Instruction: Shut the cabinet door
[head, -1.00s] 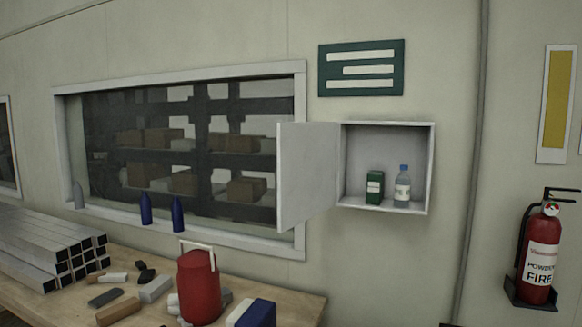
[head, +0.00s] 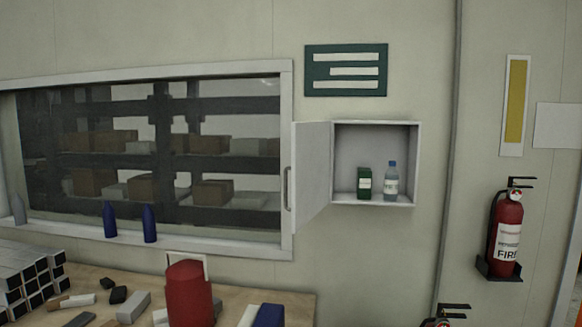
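The white wall cabinet (head: 373,203) hangs right of the window in the head view. Its door (head: 311,174) is hinged on the cabinet's left side and stands open, swung out toward me and to the left. A grey bar handle (head: 288,188) shows at the door's free edge. Inside the cabinet stand a dark green box (head: 364,184) and a clear bottle with a blue cap (head: 391,181). My gripper is not in view.
A workbench (head: 295,305) below the window holds a red canister (head: 190,293), metal tubes (head: 30,280) and several small blocks. A fire extinguisher (head: 507,232) hangs at right; part of another shows at the bottom edge. The wall below the cabinet is clear.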

